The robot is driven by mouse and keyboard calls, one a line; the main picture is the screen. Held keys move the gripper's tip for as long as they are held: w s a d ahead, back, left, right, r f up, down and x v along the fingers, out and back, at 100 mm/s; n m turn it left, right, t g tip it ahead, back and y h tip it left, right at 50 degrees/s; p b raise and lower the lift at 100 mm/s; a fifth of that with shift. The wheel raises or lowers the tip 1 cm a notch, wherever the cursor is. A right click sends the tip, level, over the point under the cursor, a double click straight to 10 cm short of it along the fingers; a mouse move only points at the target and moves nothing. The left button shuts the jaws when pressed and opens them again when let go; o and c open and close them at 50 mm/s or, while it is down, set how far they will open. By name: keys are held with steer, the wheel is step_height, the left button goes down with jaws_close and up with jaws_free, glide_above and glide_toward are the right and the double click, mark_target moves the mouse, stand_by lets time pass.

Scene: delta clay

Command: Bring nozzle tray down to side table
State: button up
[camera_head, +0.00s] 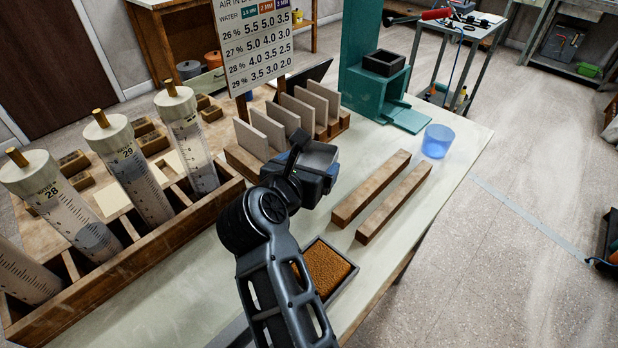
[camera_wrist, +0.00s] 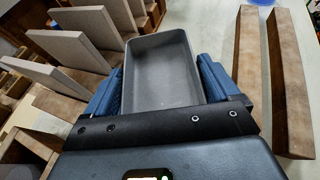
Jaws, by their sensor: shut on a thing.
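The nozzle tray (camera_wrist: 160,75) is a grey, rectangular, open-topped tray; its inside looks empty in the wrist view. My gripper (camera_wrist: 158,90) is shut on it, with a blue finger pad against each long side. In the head view my gripper (camera_head: 308,182) holds the dark tray (camera_head: 318,158) over the long workbench, between the upright plates and two wooden bars. My arm hides part of the tray there. A metal-framed table (camera_head: 484,22) stands beyond the bench at the upper right; I cannot tell for certain whether it is the side table.
On the bench (camera_head: 190,310) are a wooden rack of cylinders (camera_head: 190,232), upright plates (camera_head: 268,128), two wooden bars (camera_head: 372,190), a blue cup (camera_head: 437,141), a green machine (camera_head: 374,90) and a brown-filled tray (camera_head: 326,268). Open floor (camera_head: 530,180) lies to the right.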

step_height(320, 180, down, 4)
steer(key=shift+r, duration=0.15)
steer(key=o, duration=1.1)
